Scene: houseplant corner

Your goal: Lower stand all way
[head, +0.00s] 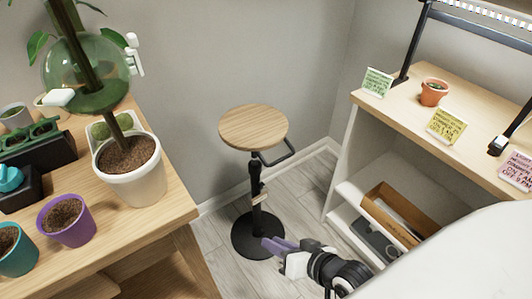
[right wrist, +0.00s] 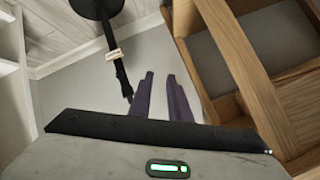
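The stand has a round wooden top (head: 254,127) on a black pole (head: 256,190) with a round black base (head: 258,236) on the floor. A black bar handle (head: 277,157) sticks out to the right just under the top, and a small pale tag is on the pole. My right gripper (head: 270,243) has purple fingers and is low, overlapping the base's right edge in the head view. In the right wrist view its fingers (right wrist: 160,75) are apart with nothing between them; the stand's pole (right wrist: 114,60) is left of them. My left gripper is not visible.
A shelf unit (head: 470,110) with cards, a small terracotta pot (head: 433,92) and a wooden box (head: 396,212) is at right. Floor lies between.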

